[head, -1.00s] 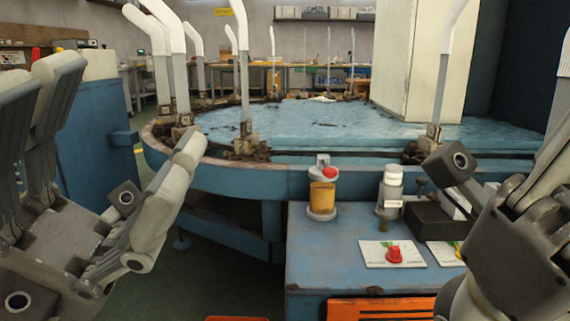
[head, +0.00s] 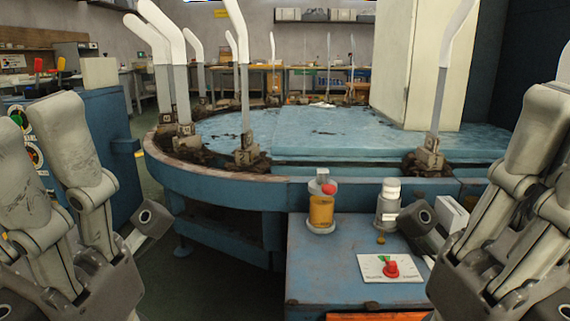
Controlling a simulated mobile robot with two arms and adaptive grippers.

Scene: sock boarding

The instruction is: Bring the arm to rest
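My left gripper (head: 105,165) is at the lower left of the head view. Its grey fingers point up and stand apart from the thumb-side finger, with nothing between them. My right gripper (head: 480,165) is at the lower right, also with its fingers up and spread and nothing held. Both are in front of the blue round boarding table (head: 225,180) and touch nothing that I can see. White-topped sock forms (head: 244,80) stand upright around its rim, and another form (head: 442,85) stands at the right.
A blue control cabinet (head: 330,265) stands in the middle front, carrying an amber-bowled unit (head: 321,205), a grey-white cylinder (head: 389,205) and a red knob (head: 390,268). A blue cabinet (head: 105,125) is at the left. The floor between is clear.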

